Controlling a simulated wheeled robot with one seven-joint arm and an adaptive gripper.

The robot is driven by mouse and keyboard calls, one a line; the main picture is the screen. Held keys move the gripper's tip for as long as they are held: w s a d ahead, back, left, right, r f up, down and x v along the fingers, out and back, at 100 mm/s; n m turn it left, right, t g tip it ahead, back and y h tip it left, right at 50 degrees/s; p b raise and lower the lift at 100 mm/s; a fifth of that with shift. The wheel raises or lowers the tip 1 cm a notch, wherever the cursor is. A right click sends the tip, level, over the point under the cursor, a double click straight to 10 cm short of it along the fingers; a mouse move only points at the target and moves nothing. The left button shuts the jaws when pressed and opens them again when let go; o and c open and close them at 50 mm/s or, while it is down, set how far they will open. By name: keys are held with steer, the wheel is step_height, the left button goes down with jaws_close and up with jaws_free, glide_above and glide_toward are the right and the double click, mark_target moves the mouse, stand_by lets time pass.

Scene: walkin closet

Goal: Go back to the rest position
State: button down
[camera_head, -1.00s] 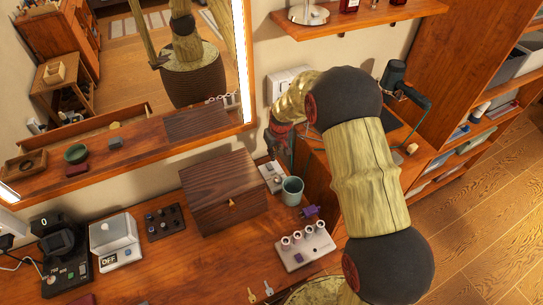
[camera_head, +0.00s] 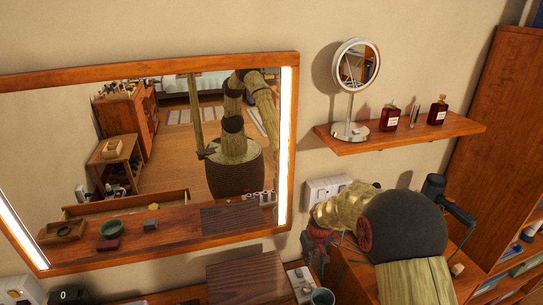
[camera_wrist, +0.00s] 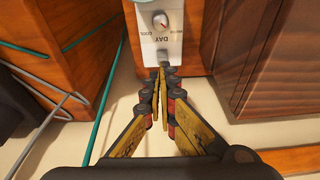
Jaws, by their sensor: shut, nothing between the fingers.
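My gripper (camera_head: 318,242) is at the wall end of the vanity, below the wall socket plate. In the wrist view my gripper (camera_wrist: 160,76) is shut, its fingertips together with nothing between them. The tips appear in front of a white control panel (camera_wrist: 160,42) with a dial and the words DAY and COOL; I cannot tell whether they touch it. The panel (camera_head: 301,279) also shows in the head view, beside the dark wooden box.
The dark wooden box (camera_head: 248,281) stands close to the left of my gripper. A cup (camera_head: 322,297) is nearby. A shelf (camera_head: 400,137) with a round mirror (camera_head: 356,66) and bottles hangs above.

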steer(key=s+f+g, duration=0.2)
steer(key=s, duration=0.5)
steer(key=s+r+m+t+b, duration=0.1)
steer(key=s+r+t, duration=0.4)
steer(key=s+r, duration=2.3)
steer(key=shift+s+a+r+m+h+b, duration=0.2)
steer(key=shift+r+m+h+b, duration=0.15)
steer(key=shift+m, duration=0.15)
